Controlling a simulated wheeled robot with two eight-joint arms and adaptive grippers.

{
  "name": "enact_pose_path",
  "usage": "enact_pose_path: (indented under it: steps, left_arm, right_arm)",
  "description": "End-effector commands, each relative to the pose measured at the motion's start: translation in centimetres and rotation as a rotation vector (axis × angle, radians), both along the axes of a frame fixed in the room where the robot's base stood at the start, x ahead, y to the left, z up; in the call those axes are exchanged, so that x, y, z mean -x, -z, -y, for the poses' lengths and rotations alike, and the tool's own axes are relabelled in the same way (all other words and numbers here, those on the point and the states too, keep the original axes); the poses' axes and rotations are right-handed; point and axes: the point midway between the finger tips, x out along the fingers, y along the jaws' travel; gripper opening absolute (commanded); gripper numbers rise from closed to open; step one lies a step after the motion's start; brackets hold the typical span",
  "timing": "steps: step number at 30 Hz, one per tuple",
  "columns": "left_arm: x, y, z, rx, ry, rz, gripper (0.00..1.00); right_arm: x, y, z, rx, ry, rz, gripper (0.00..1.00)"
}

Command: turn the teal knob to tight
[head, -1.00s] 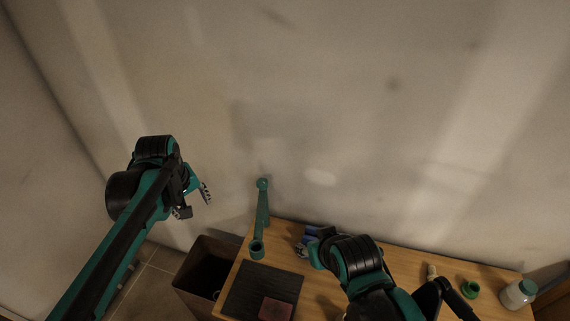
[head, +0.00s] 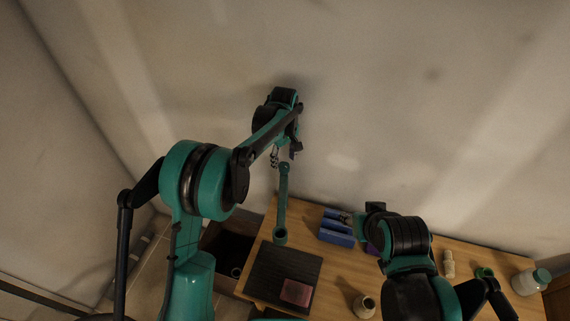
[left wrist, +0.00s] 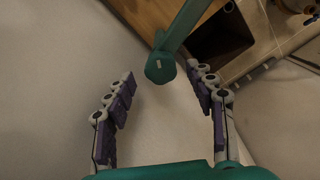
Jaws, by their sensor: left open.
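A teal post (head: 283,200) stands at the back left of the wooden table, with a rounded teal knob (head: 284,167) at its top. In the left wrist view the knob (left wrist: 160,68) has a small pale mark on its end face. My left gripper (head: 284,156) is open, just above the knob. In the left wrist view its two fingers stand apart, with the knob between them and slightly beyond the tips; no contact shows. My right gripper (head: 360,228) is by a blue holder; its fingers are mostly hidden by the arm.
The blue holder (head: 336,232) stands right of the post. A dark mat (head: 270,276) with a pinkish block (head: 296,292) lies in front. A small pot (head: 364,306), a green ring (head: 485,272) and a white jar (head: 530,281) are farther right. A dark bin (head: 222,240) stands left of the table.

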Motion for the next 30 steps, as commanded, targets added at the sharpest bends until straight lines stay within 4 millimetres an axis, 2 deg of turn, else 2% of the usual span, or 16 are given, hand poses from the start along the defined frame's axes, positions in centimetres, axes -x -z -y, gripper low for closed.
enact_pose_path:
  steps: [1, 6, 15, 21, 30]
  left_arm:
    - [0.0, 0.8, 0.0, 0.0, 0.0, 0.0, 0.55]
    - [0.0, 2.3, 0.0, 0.0, 0.0, 0.0, 0.55]
    - [0.0, 2.5, 0.0, 0.0, 0.001, 0.0, 0.55]
    - [0.0, 2.5, 0.0, 0.0, 0.001, 0.0, 0.05]
    - [0.0, 2.5, 0.0, 0.001, 0.02, 0.001, 0.05]
  right_arm:
    - [0.0, 0.2, 0.0, 0.0, 0.0, 0.0, 0.45]
    - [0.0, 0.4, 0.0, 0.0, 0.0, 0.0, 0.45]
    - [0.0, 0.4, 0.0, 0.0, 0.0, 0.0, 0.45]
    - [0.0, 0.4, 0.0, 0.0, 0.0, 0.0, 0.45]
    - [0.0, 0.4, 0.0, 0.0, 0.0, 0.0, 0.45]
